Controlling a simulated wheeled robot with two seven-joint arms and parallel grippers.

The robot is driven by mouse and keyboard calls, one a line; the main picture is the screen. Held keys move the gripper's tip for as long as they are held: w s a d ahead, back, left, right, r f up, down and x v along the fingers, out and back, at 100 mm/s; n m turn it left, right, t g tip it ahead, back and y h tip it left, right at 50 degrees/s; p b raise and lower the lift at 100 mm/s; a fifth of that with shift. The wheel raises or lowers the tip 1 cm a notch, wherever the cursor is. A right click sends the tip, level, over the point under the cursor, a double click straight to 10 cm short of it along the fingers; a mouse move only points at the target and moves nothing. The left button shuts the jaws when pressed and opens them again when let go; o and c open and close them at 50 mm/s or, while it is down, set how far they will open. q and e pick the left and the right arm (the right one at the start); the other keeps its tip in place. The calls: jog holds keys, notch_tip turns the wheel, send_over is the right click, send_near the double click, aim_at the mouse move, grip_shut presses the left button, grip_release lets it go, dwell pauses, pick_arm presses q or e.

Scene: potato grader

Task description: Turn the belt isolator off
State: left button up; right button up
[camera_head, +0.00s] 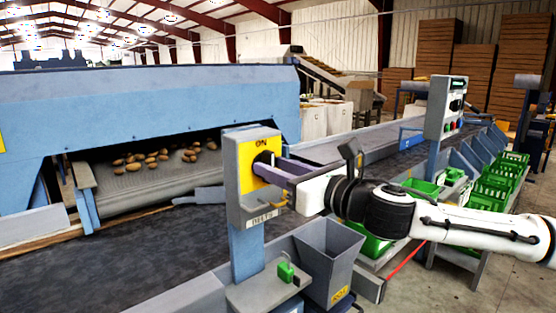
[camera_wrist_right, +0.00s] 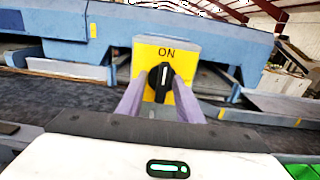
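The belt isolator (camera_head: 237,180) is a grey box on a blue post with a yellow "ON" plate and a small label below that seems to read "BELTS". In the right wrist view its black knob (camera_wrist_right: 161,80) stands upright, its white mark in line with the "ON" lettering on the yellow plate (camera_wrist_right: 184,52). My right gripper (camera_head: 272,169) reaches in from the right, close in front of the plate. Its purple fingers (camera_wrist_right: 160,103) are apart, one on each side of the knob; whether they touch it I cannot tell. The head view mostly hides the knob. My left gripper is not in view.
A grey bin (camera_head: 327,255) and a small green object (camera_head: 286,272) on a ledge are below my right gripper. A blue machine (camera_head: 170,100) with potatoes (camera_head: 150,158) stands behind the dark belt (camera_head: 110,265). A control post (camera_head: 440,110) and green crates (camera_head: 495,185) are at right.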

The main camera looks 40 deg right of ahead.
jog(key=shift+w+d, duration=0.15)
jog(key=shift+d, duration=0.05)
jog(key=shift+c, duration=0.5)
grip_shut()
